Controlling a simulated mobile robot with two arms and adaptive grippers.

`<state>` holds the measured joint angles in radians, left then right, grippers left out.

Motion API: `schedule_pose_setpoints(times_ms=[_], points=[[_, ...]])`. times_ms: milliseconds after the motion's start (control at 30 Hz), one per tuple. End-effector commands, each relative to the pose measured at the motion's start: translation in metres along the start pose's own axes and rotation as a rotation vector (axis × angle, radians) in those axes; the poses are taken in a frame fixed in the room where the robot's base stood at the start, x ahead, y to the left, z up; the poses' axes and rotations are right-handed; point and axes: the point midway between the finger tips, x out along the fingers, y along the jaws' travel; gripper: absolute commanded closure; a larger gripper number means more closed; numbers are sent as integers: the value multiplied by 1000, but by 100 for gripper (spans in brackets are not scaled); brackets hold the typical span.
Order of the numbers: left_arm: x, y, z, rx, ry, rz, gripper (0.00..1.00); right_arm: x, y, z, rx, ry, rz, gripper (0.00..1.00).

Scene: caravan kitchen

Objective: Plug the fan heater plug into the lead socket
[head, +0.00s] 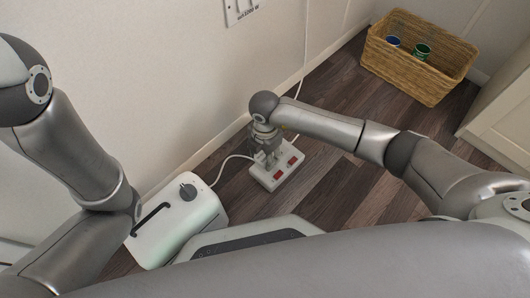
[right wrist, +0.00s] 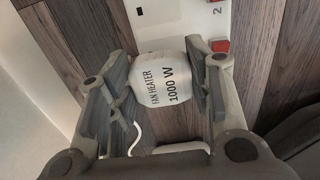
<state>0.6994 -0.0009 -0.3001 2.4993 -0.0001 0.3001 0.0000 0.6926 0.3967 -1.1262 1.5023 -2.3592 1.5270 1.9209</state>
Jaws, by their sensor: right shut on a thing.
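The white fan heater plug (right wrist: 163,84), labelled "FAN HEATER 1000 W", is between the two fingers of my right gripper (right wrist: 160,90), which is shut on it. The white lead socket (head: 262,180) lies on the floor, with red switches. It also shows beyond the plug in the right wrist view (right wrist: 180,18), with a dark hole and the number 2 in sight. In the head view my right gripper (head: 268,155) is over the lead socket. The plug's pins are hidden, so I cannot tell whether they touch the socket. My left gripper is out of view.
The white fan heater (head: 200,215) stands by the wall, left of the lead socket, its white cord (head: 228,160) running toward the socket. A wicker basket (head: 415,68) holding cans stands at the back right. Wall switches (head: 240,8) are above. Wood floor is clear right of the socket.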

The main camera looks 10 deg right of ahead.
Motion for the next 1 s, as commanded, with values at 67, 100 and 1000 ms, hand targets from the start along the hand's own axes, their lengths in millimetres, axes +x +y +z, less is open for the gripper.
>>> schedule_pose_setpoints(times_ms=[67, 100, 1000], points=[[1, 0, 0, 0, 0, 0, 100, 0, 0, 0, 0, 0, 0, 77], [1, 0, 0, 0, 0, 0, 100, 0, 0, 0, 0, 0, 0, 77], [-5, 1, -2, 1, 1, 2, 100, 12, 0, 0, 0, 0, 0, 77]])
